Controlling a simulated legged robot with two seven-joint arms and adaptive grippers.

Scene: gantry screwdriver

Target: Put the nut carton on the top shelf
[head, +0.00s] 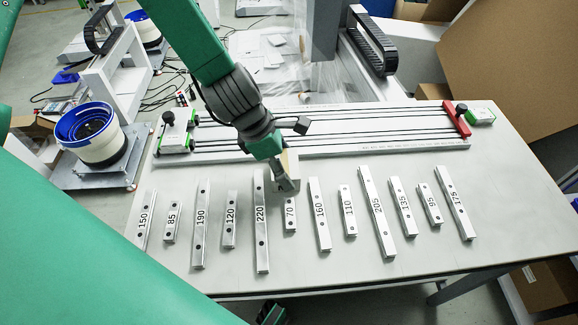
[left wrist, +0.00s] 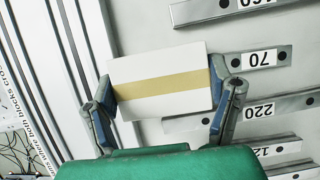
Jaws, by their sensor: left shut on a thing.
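A small white carton with a tan tape stripe (left wrist: 160,82) is between the two fingers of my left gripper (left wrist: 165,95) in the left wrist view; I take it as the nut carton. The fingers press on its opposite ends. In the head view the left gripper (head: 282,178) is over the middle of the table, and it hides part of the pale carton (head: 293,165). The carton is near the bars marked 220 and 70; its height above the table is hard to tell. No top shelf can be made out.
Numbered metal bars, such as the 205 bar (head: 377,212), lie in a row on the grey table (head: 330,275). A long rail fixture (head: 370,125) with a red block crosses behind them. A blue-and-white bowl feeder (head: 90,135) stands left. Large cardboard (head: 510,60) is at right.

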